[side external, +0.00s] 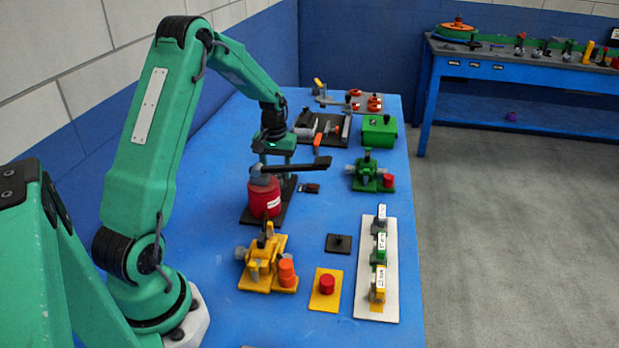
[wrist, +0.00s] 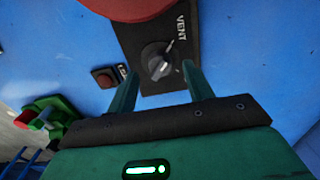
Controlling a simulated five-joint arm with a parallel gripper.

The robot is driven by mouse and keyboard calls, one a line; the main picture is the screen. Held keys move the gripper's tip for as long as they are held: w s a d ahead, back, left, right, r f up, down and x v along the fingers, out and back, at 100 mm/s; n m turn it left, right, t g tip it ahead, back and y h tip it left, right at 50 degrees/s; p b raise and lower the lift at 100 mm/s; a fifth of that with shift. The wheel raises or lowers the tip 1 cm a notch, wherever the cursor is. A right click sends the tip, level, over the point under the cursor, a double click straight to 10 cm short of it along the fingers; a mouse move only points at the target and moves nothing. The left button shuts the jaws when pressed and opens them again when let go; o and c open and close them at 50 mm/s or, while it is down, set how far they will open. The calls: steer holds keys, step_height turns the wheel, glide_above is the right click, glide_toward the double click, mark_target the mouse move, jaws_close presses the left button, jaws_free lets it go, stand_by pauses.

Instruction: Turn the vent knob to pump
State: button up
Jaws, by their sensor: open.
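The vent knob (wrist: 158,61) is a dark round knob with a pale pointer mark, on a black plate (wrist: 135,40) in the wrist view. The word VENT is printed on the plate to the knob's right; no pump label is readable. My gripper (wrist: 159,70) is open, its green fingers on either side of the knob's near edge. I cannot tell whether they touch it. In the side view my gripper (side external: 277,166) is beside the red canister (side external: 264,199) and its black lever (side external: 300,166). The knob cannot be made out there.
A small dark box with a reddish button (wrist: 104,77) lies left of the plate. A green fixture (side external: 366,176), yellow fixture (side external: 262,262), yellow button block (side external: 325,288) and white board (side external: 376,300) stand around on the blue table (side external: 215,235).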

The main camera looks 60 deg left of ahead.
steer(key=shift+f, duration=1.25)
steer(key=c, duration=1)
